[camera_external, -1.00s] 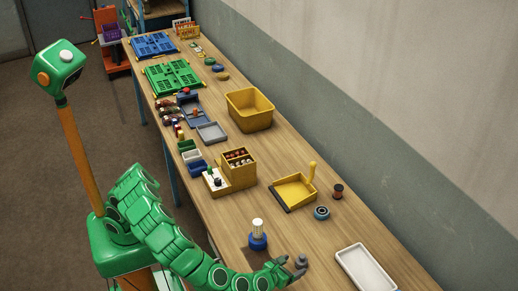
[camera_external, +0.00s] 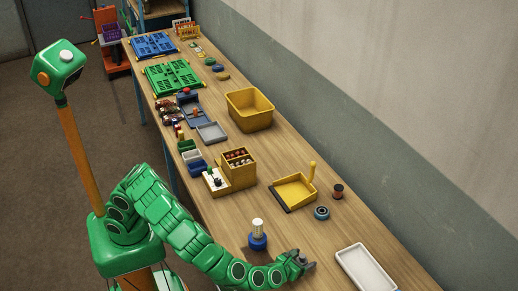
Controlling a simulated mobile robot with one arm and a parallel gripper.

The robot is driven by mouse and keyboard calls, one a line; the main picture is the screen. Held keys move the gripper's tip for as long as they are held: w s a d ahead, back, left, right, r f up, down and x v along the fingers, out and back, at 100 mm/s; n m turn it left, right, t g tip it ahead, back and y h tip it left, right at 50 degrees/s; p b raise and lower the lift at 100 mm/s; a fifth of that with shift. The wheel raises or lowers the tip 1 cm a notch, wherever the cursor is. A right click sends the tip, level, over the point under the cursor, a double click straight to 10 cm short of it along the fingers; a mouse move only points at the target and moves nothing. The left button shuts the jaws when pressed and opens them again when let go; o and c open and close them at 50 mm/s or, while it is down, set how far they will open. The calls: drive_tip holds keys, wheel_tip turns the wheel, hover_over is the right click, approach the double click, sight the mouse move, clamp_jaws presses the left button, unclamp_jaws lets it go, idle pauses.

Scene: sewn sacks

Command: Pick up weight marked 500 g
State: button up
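A small grey metal weight (camera_external: 302,259) is at the near part of the wooden table, right of the blue-based item with a white top. Its marking is too small to read. My gripper (camera_external: 303,263), at the end of the green arm, is at the weight, with its dark fingers around or beside it. The fingers hide part of the weight. I cannot tell whether they are closed on it or whether it still rests on the table.
A blue-based item with a white ribbed top (camera_external: 258,236) stands close left of my gripper. A white tray (camera_external: 366,270) lies to the right. A yellow dustpan (camera_external: 294,191), a blue ring (camera_external: 322,213) and a dark spool (camera_external: 338,191) lie farther back. Bare table lies between.

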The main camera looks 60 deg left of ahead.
sight(303, 256)
clamp_jaws()
drive_tip(key=shift+r, duration=0.1)
drive_tip(key=shift+r, duration=0.45)
wheel_tip(303, 256, up, 2)
drive_tip(key=shift+r, duration=0.15)
drive_tip(key=s+a+r, duration=0.8)
drive_tip(key=s+r, duration=0.1)
drive_tip(key=s, duration=0.2)
drive_tip(key=shift+a+r, duration=0.15)
drive_tip(key=shift+r, duration=0.2)
